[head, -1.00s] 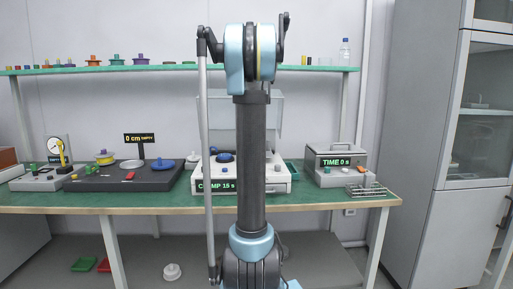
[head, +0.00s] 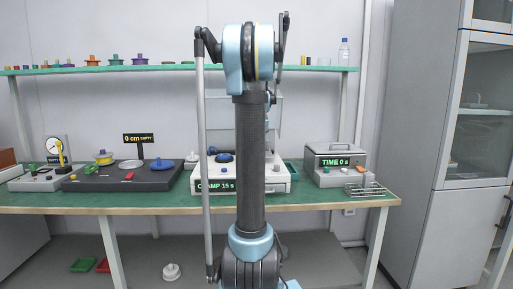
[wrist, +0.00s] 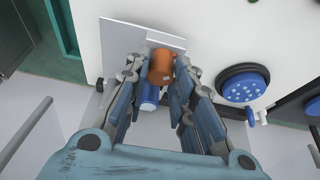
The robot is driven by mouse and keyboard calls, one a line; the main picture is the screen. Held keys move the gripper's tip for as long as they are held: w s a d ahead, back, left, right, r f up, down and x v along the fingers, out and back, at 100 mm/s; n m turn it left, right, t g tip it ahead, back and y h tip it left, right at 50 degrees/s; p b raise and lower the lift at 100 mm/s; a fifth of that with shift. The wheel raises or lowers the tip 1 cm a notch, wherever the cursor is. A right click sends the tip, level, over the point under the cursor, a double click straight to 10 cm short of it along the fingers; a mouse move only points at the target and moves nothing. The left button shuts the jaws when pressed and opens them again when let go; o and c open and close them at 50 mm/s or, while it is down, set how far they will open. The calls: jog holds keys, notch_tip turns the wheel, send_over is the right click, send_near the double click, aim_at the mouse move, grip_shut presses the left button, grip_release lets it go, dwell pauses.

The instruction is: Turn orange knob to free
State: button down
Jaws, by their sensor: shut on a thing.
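The orange knob (wrist: 161,65) is at the top middle of the wrist view, in front of a grey plate (wrist: 120,40) on a white machine. My gripper (wrist: 158,76) has its fingers on either side of the knob and is shut on it. A blue cylindrical part (wrist: 149,97) shows just below the knob, between the fingers. In the head view the white machine (head: 213,172) has a green display reading "CLAMP 15 s" (head: 215,186). My arm hides the knob and my gripper there.
A blue round part with holes (wrist: 243,86) lies right of my gripper. On the green bench (head: 330,200) stand a dark station (head: 115,180) to the left and a grey box showing "TIME 0 s" (head: 335,165) to the right. A wire rack (head: 365,190) sits near the front edge.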

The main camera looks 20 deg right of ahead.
jog(key=c, duration=1.4)
grip_release()
jog(key=shift+o, duration=0.2)
jog(key=v, duration=1.1)
jog(key=shift+r, duration=0.4)
jog(key=shift+s+a, duration=0.15)
jog(key=shift+s, duration=0.05)
